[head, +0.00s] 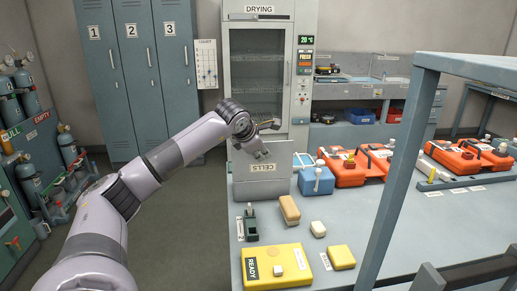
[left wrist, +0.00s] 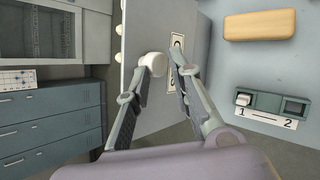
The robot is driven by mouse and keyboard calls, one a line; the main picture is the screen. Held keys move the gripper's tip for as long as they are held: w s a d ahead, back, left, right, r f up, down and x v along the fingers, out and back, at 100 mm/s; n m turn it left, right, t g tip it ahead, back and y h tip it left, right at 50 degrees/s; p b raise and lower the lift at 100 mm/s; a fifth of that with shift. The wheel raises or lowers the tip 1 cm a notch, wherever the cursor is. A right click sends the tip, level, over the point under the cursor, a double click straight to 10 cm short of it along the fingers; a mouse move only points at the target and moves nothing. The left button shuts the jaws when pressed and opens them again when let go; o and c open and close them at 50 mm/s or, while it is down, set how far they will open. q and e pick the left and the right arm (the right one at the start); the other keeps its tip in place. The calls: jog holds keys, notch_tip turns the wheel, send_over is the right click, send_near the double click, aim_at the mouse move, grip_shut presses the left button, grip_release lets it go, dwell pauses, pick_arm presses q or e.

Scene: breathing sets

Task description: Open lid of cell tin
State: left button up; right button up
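The grey cell tin (head: 243,189) stands at the near left of the bench, with a CELLS label on the panel facing me. My left gripper (head: 263,154) is at the upper part of that panel. In the left wrist view my left gripper (left wrist: 164,68) has its two fingers apart, with a white rounded knob (left wrist: 152,64) at their tips. The knob lies against or just beyond the left finger; a firm hold cannot be told. The grey panel (left wrist: 145,20) runs behind the fingers. The tin's inside is not clearly visible. My right gripper is not in view.
A blue box (head: 317,182) stands just right of the tin. A green numbered holder (head: 250,226), tan blocks (head: 290,209) and a yellow READY case (head: 285,263) lie in front. Orange cases (head: 350,170) sit further right. A grey frame post (head: 400,170) rises at right.

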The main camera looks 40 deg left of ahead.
pick_arm(q)
jog(key=o, duration=0.7)
jog(key=shift+w+d+f+g, duration=0.15)
jog(key=shift+f, duration=0.55)
jog(key=shift+w+d+f+g, duration=0.1)
jog(key=shift+d+f+g, duration=0.05)
jog(key=shift+f, duration=0.5)
jog(key=shift+r, duration=0.1)
jog(key=a+v, duration=0.1)
jog(key=v, duration=1.1)
jog(key=shift+r, duration=0.5)
jog(key=shift+d, duration=0.1)
